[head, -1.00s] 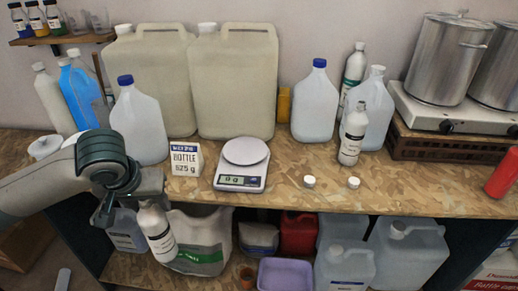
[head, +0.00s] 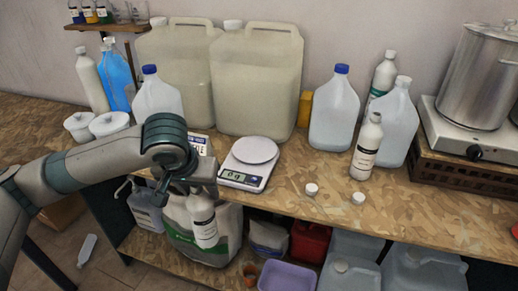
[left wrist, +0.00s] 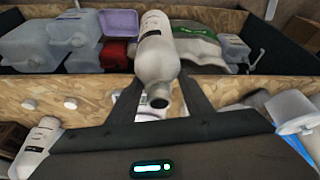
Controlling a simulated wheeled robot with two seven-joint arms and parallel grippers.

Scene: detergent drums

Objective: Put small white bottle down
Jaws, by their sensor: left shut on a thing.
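The small white bottle (head: 202,222), with a dark label, is upright in my left gripper (head: 196,190) in the head view. It appears in front of the worktop's front edge, before the white and green bag on the lower shelf. The left wrist view also shows the bottle (left wrist: 156,52), its open neck between the fingers of my left gripper (left wrist: 160,88). A similar white bottle (head: 367,148) stands on the worktop (head: 430,205). A scale (head: 249,164) is on the worktop, up and right of my gripper. My right gripper is out of view.
Two white caps (head: 311,189) lie near the worktop's front edge. Big jugs (head: 257,85) stand along the wall. A hot plate with a pot (head: 480,75) is at right. The worktop between scale and hot plate has free room. The lower shelf holds a purple tub (head: 287,277).

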